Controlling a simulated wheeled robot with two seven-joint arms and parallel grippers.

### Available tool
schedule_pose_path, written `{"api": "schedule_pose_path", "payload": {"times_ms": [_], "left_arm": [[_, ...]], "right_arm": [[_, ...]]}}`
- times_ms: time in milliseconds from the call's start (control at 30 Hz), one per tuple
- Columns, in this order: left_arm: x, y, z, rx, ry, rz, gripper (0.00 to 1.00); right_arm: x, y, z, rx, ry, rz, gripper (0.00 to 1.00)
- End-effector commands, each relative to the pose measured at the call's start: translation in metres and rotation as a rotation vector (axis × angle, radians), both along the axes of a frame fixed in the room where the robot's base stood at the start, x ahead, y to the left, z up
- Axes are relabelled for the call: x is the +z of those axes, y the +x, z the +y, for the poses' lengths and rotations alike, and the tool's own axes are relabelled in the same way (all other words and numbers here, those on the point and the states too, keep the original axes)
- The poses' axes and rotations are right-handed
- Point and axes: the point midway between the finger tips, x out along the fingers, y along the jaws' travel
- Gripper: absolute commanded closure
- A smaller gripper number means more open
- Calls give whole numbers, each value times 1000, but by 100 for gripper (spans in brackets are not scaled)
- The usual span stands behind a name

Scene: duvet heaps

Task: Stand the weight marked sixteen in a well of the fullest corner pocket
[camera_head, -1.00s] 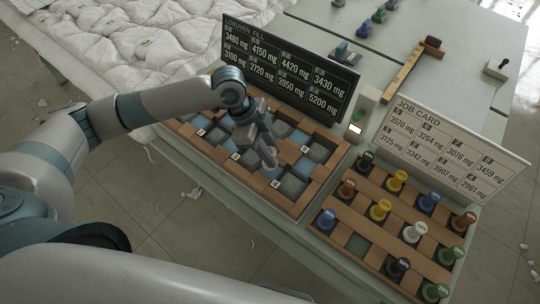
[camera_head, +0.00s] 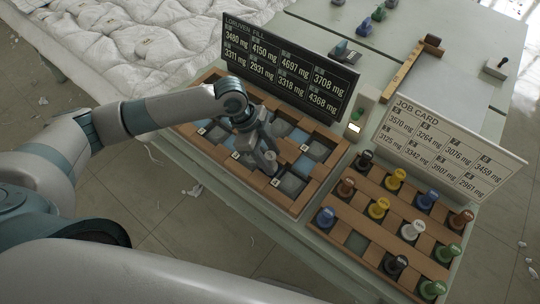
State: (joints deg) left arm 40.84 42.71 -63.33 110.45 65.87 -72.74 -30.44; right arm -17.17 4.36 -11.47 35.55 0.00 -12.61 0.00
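The weights are knobbed pegs in a wooden rack (camera_head: 340,237) at the right. They include yellow (camera_head: 379,207), blue (camera_head: 326,217), white (camera_head: 413,230), brown (camera_head: 461,220), black (camera_head: 396,265) and green (camera_head: 448,253) ones. Their marks are too small to read, so I cannot tell which is sixteen. One rack well (camera_head: 357,242) looks empty. The pocket tray (camera_head: 296,213) has grey and blue wells in a wooden frame. My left gripper (camera_head: 267,165) points down over its middle; whether its fingers are open or hold anything is unclear. My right gripper is out of view.
A dark fill board (camera_head: 290,68) lists milligram readings behind the tray. A white job card (camera_head: 445,150) stands behind the rack. A small device with a lit display (camera_head: 355,128) stands between them. A quilted white duvet (camera_head: 130,45) lies at the upper left.

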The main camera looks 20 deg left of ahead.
Motion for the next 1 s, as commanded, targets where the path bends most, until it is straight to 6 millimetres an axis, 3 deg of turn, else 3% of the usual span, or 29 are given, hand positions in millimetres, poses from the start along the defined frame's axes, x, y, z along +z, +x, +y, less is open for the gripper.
{"api": "schedule_pose_path", "payload": {"times_ms": [367, 800, 1000], "left_arm": [[18, 1, 7, 0, 0, -3, 56], [86, 0, 36, 2, 1, -4, 56], [108, -1, 44, 1, 0, -2, 56]], "right_arm": [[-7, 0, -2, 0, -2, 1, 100], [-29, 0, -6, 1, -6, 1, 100], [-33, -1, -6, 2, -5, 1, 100]]}}
